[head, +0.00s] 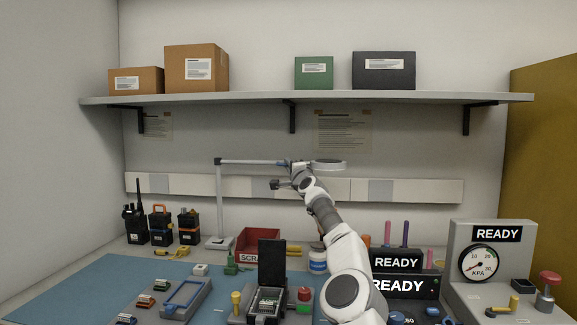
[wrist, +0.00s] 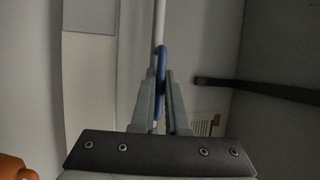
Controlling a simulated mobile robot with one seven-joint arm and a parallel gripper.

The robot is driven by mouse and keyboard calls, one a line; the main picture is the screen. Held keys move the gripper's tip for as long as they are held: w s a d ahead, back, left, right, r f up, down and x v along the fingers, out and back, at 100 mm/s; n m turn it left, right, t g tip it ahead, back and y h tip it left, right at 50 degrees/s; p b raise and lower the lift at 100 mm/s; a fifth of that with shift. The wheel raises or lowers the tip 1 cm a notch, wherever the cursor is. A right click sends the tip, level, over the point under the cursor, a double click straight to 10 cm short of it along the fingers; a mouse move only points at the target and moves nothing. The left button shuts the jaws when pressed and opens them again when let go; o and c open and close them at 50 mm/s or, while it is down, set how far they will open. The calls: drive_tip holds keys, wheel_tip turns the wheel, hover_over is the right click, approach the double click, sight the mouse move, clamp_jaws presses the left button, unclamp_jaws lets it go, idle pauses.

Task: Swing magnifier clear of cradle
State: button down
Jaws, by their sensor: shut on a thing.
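The magnifier stands on a pale base with an upright post (head: 219,200) at the back of the bench. Its horizontal arm (head: 250,162) reaches right to a round white head (head: 329,164), high above the bench. My gripper (head: 291,166) is at this arm, just left of the head. In the wrist view my gripper (wrist: 161,92) is shut on a blue handle (wrist: 162,62), with a pale rod beyond it. The cradle (head: 268,302) sits on the bench below, its dark lid (head: 272,262) upright. In the head view the magnifier head appears right of the cradle.
Several radios (head: 161,228) stand at the back left. A red bin (head: 258,241) and a blue-and-white jar (head: 318,262) are behind the cradle. READY displays and a gauge (head: 480,264) stand at right. A loaded shelf (head: 300,99) spans the wall above.

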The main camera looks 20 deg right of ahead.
drive_tip(key=shift+r, duration=0.4)
drive_tip(key=c, duration=0.9)
unclamp_jaws()
drive_tip(key=shift+f, duration=0.15)
drive_tip(key=shift+d+f, duration=0.1)
drive_tip(key=shift+f, duration=0.25)
drive_tip(key=shift+f, duration=0.15)
drive_tip(key=shift+r+b+v, duration=0.2)
drive_tip(key=shift+b+v, duration=0.25)
drive_tip(key=shift+v, duration=2.45)
drive_tip(key=shift+r+b+v, duration=0.2)
drive_tip(key=shift+b+v, duration=0.3)
drive_tip(key=shift+v, duration=2.4)
drive_tip(key=shift+r+b+v, duration=0.2)
drive_tip(key=shift+b+v, duration=0.25)
drive_tip(key=shift+v, duration=2.4)
drive_tip(key=shift+s, duration=0.1)
